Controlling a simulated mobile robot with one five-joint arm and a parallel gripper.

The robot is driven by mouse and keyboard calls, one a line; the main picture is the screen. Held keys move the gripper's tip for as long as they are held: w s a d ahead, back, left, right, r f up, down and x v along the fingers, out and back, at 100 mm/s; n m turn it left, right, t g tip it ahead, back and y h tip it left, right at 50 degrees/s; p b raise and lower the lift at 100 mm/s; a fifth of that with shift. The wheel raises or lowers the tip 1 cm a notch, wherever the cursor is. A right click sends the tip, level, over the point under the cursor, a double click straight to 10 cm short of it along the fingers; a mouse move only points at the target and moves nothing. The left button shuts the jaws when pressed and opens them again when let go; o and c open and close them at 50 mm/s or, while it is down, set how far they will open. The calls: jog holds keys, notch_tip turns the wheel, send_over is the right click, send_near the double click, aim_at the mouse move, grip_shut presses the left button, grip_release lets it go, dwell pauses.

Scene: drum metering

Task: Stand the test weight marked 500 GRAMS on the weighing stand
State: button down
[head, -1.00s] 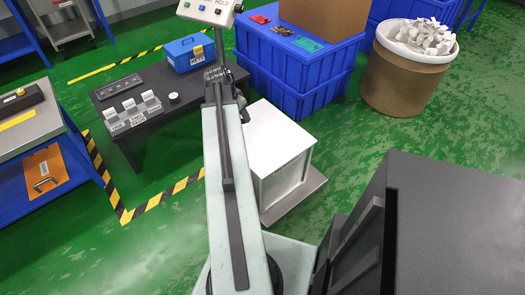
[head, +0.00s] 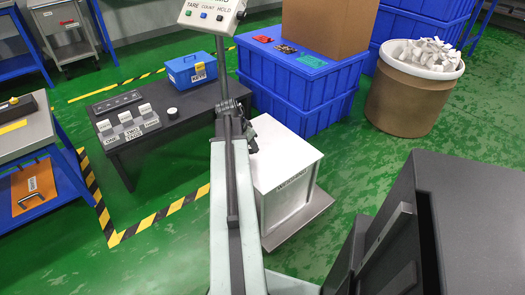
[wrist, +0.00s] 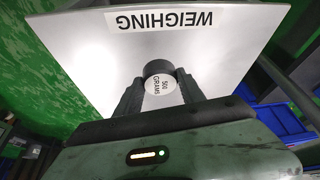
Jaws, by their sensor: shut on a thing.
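The weighing stand (head: 290,172) is a white box with a flat top, just right of my arm in the head view. In the wrist view its pale top (wrist: 220,55) carries a label reading WEIGHING, upside down. My gripper (wrist: 160,98) is shut on the 500 GRAMS test weight (wrist: 158,69), a dark cylinder with a pale marked face. The weight appears over the stand's top; whether it touches is unclear. In the head view my gripper (head: 250,138) is at the stand's far left corner, and the weight cannot be made out.
Blue crates (head: 300,85) stand behind the stand. A display on a post (head: 212,15) rises behind my arm.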

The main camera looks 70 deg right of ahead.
send_over(265, 153)
jog(key=a, duration=0.1)
jog(key=shift+w+a+f, duration=0.1)
jog(key=shift+w+f, duration=0.2)
jog(key=shift+w, duration=0.05)
notch_tip(265, 153, down, 4)
jog(key=b, duration=0.4)
jog(key=shift+r, duration=0.3)
jog(key=shift+f, duration=0.25)
jog(key=c, duration=0.7)
grip_release()
jog(key=shift+r, duration=0.1)
